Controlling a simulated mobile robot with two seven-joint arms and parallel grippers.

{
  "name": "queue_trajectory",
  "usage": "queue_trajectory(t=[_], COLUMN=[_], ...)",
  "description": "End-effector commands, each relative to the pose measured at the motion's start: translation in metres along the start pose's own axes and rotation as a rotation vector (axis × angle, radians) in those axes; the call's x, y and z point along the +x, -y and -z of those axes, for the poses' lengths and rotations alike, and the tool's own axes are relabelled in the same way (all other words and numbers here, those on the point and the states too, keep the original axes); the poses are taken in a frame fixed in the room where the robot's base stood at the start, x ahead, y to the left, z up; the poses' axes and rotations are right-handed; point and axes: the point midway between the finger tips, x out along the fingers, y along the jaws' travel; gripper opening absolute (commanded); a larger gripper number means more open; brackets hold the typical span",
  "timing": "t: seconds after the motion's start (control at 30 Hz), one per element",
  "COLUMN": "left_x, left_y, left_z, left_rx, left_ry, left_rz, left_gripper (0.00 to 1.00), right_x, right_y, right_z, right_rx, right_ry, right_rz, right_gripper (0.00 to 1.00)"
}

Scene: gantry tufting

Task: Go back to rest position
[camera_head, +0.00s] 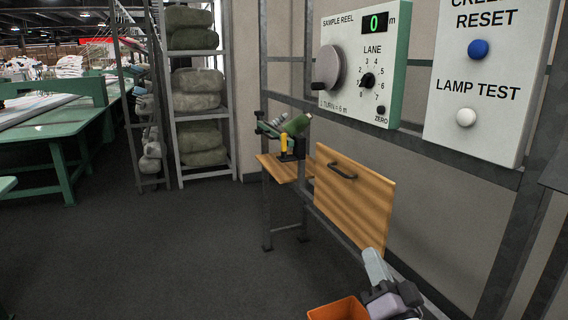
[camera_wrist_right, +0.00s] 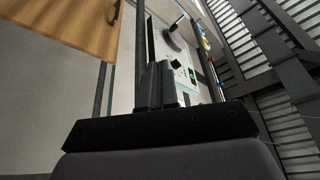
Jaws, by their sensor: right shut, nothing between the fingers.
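My right gripper (camera_head: 378,268) is at the bottom right of the head view, beside the orange bin and in front of the wall frame. In the right wrist view its two dark fingers (camera_wrist_right: 159,80) are together with nothing between them. It touches nothing that I can see. My left gripper is not in the head view.
An orange bin (camera_head: 338,309) is at the bottom edge. A wooden panel with a handle (camera_head: 378,198) and a shelf holding a green and yellow tool (camera_head: 288,140) are along the wall. The control panels (camera_head: 362,62) hang above. The dark floor (camera_head: 170,250) is clear at left.

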Motion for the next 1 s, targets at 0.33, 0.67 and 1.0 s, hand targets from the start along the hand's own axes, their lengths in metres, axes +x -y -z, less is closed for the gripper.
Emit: queue_trajectory(t=[0.33, 0.67, 1.0], left_x=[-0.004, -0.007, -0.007], left_y=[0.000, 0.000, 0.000], left_z=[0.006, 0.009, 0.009], left_rx=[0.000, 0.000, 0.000], left_ry=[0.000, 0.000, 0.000], left_rz=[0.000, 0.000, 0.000], left_gripper=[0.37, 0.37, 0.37], right_x=[-0.172, -0.314, -0.331], right_y=[-0.088, -0.118, -0.121], right_z=[-0.115, -0.153, -0.156], right_rx=[-0.375, -0.607, -0.633], right_ry=[0.503, 0.879, 0.926], right_rz=[-0.216, -0.279, -0.283], right_gripper=[0.00, 0.00, 0.00])
